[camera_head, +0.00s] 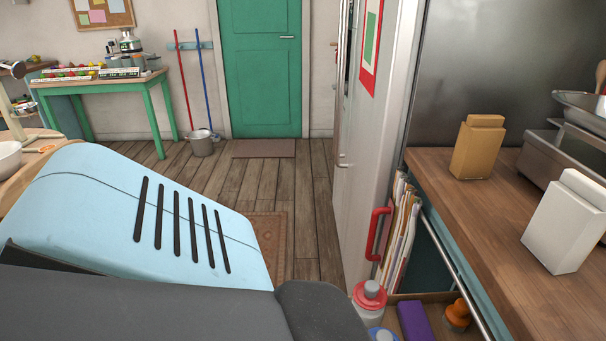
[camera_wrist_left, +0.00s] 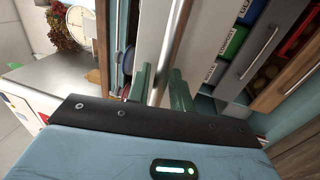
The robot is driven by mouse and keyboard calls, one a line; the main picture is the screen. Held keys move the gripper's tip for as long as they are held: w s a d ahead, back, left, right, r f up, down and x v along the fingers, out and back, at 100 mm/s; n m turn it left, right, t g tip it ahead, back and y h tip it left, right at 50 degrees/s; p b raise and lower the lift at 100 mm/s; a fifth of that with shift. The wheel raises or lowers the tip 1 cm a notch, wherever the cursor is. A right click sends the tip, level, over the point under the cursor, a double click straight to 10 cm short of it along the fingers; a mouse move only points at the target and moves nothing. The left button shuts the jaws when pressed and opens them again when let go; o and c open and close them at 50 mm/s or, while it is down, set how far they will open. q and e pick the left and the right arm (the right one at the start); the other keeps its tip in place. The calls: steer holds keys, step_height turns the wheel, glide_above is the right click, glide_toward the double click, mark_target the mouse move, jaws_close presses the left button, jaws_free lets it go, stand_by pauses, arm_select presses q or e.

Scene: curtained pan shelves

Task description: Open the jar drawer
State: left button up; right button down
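I cannot tell which front is the jar drawer. The left gripper is hidden in the head view, and my right gripper is in neither view.
In the head view, a wooden counter (camera_head: 480,235) carries a tan box (camera_head: 478,150) and a white box (camera_head: 565,225). Below its left edge are a red handle (camera_head: 376,232), folders (camera_head: 398,225) and a red-lidded bottle (camera_head: 369,298). The floor (camera_head: 315,215) toward the green door (camera_head: 259,75) is largely clear.

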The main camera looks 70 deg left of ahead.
arm_select(q)
steer(key=shift+o, duration=0.6)
steer(key=shift+s+f, duration=0.1)
steer(key=shift+s, duration=0.2)
steer(key=b+v, duration=0.1)
steer(key=v, duration=0.6)
steer(key=shift+s+a, duration=0.1)
steer(key=shift+s, duration=0.1)
